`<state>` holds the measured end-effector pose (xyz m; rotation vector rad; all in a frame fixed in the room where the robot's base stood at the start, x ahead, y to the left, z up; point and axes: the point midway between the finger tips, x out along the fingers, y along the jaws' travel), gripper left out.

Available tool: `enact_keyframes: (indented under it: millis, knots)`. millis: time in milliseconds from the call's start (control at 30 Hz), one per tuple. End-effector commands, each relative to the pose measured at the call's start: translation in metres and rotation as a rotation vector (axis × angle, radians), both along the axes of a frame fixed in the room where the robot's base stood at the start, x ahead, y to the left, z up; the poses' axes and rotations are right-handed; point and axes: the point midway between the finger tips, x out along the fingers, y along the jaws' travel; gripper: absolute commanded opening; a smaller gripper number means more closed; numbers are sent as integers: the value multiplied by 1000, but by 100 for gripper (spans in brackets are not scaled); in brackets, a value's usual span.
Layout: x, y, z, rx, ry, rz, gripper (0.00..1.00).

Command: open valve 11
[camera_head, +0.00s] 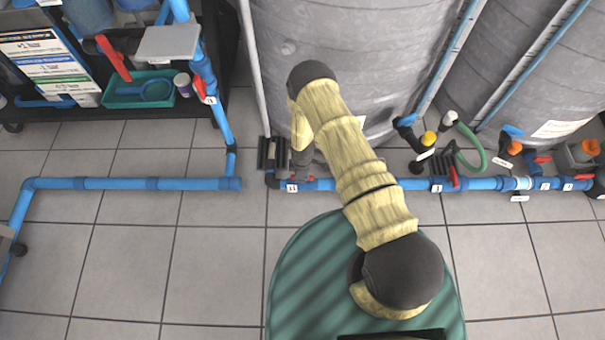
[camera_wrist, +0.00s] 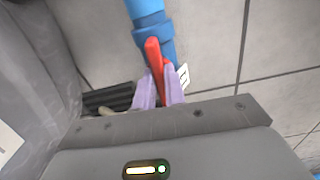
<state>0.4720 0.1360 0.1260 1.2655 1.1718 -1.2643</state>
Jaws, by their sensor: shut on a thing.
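Valve 11 sits on the blue floor pipe and bears a white tag (camera_head: 292,188) reading 11. Its red handle (camera_wrist: 155,62) shows in the wrist view, lying roughly along the blue pipe and slightly slanted to it. My gripper (camera_wrist: 160,88) has its two purple fingers closed on the handle, one on each side. In the head view my gripper (camera_head: 303,172) is low at the pipe's left end, and a small part of the red handle (camera_head: 310,179) shows beside it. The fingertips are mostly hidden there by my arm.
Large grey tanks (camera_head: 345,45) stand close behind the pipe. A black ribbed block (camera_head: 266,153) is just left of my gripper. More red-handled valves (camera_head: 454,176) lie to the right. A shelf (camera_head: 110,105) with a green tray stands at left. Tiled floor (camera_head: 130,250) is clear at front left.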

Motion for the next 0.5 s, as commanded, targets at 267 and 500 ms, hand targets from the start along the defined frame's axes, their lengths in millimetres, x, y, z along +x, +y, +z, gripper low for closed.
enact_keyframes:
  millis: [267,500]
  knots:
    - [1,-1,0,-1,-1,63,0]
    - [1,-2,0,-1,-1,66,0]
